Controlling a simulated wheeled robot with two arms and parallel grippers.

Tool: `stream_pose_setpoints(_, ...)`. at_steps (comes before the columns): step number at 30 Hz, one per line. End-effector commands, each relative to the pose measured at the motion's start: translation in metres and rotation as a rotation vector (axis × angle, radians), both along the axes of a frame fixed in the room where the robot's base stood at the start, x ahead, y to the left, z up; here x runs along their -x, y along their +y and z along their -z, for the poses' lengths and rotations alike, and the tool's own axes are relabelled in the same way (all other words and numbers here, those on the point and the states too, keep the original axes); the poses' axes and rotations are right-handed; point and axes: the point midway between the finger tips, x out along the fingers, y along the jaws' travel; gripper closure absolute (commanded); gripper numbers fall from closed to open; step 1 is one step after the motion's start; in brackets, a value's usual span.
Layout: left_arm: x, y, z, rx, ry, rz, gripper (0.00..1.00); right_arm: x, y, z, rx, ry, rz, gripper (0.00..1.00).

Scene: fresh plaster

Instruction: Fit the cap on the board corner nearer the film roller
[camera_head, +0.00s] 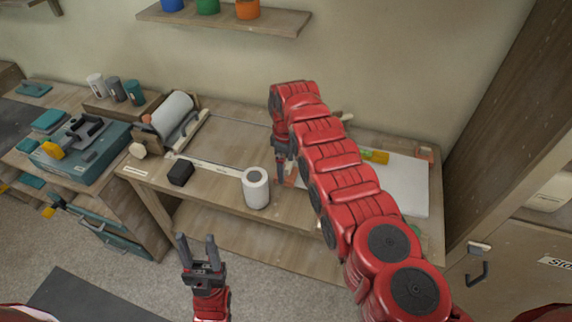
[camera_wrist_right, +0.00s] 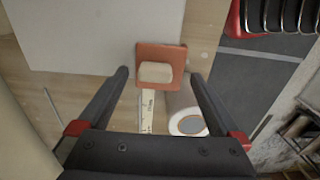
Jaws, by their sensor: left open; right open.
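The white board (camera_head: 408,182) lies on the right of the workbench, partly hidden by my right arm. In the right wrist view the board (camera_wrist_right: 85,35) fills the upper left. An orange square piece with a pale block on it, seemingly the cap (camera_wrist_right: 161,53), is at the board's corner; I cannot tell whether it is seated. My right gripper (camera_wrist_right: 160,76) is open above it, the piece showing between and beyond its fingertips. The film roller (camera_head: 172,112) is a white roll in a stand at the bench's left. My left gripper (camera_head: 197,240) is open and empty, in front of the bench.
A white cylinder (camera_head: 256,190) stands on the bench's front part, close to the right gripper in the right wrist view (camera_wrist_right: 186,118). A black block (camera_head: 180,172) and a pale measuring strip (camera_wrist_right: 146,110) are nearby. Another orange piece (camera_head: 425,152) is at the board's far right.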

Motion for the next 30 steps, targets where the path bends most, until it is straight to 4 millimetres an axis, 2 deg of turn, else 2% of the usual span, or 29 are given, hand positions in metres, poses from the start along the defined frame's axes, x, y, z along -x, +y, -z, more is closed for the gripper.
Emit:
stream_pose_setpoints(3, 0.000, 0.000, -0.015, 0.000, 0.000, 0.000, 0.50, 0.000, 0.000, -0.015, 0.000, -0.001, 0.000, 0.00)
stream_pose_setpoints(5, 0.000, 0.000, -0.014, 0.000, 0.000, 0.000, 0.50, -0.002, 0.000, -0.019, -0.001, -0.004, 0.000, 0.00)
stream_pose_setpoints(9, 0.000, 0.000, -0.023, 0.000, 0.000, 0.000, 0.50, -0.002, 0.000, -0.041, -0.002, -0.007, 0.000, 0.00)
stream_pose_setpoints(10, 0.000, 0.000, -0.022, 0.000, 0.000, 0.000, 0.50, -0.002, 0.000, -0.045, -0.002, -0.007, 0.000, 0.00)
stream_pose_setpoints(11, 0.000, 0.000, -0.011, 0.000, -0.001, 0.000, 0.50, -0.002, 0.000, -0.048, -0.003, -0.008, 0.001, 0.00)
stream_pose_setpoints(12, 0.000, 0.000, -0.005, 0.000, 0.000, 0.000, 0.50, -0.003, 0.000, -0.059, -0.003, -0.011, 0.001, 0.00)
stream_pose_setpoints(16, 0.000, 0.000, 0.007, 0.000, 0.000, 0.000, 0.50, -0.002, 0.000, -0.094, -0.002, -0.009, -0.001, 0.00)
stream_pose_setpoints(18, 0.000, 0.000, 0.008, 0.000, 0.000, 0.000, 0.50, -0.001, 0.001, -0.105, 0.002, -0.002, -0.002, 0.00)
stream_pose_setpoints(24, 0.000, 0.000, 0.014, 0.000, 0.000, 0.000, 0.50, -0.001, 0.000, -0.124, 0.002, -0.002, 0.000, 0.00)
stream_pose_setpoints(30, 0.000, 0.000, 0.014, 0.000, 0.000, 0.000, 0.50, 0.000, 0.000, -0.128, 0.000, 0.000, 0.000, 0.00)
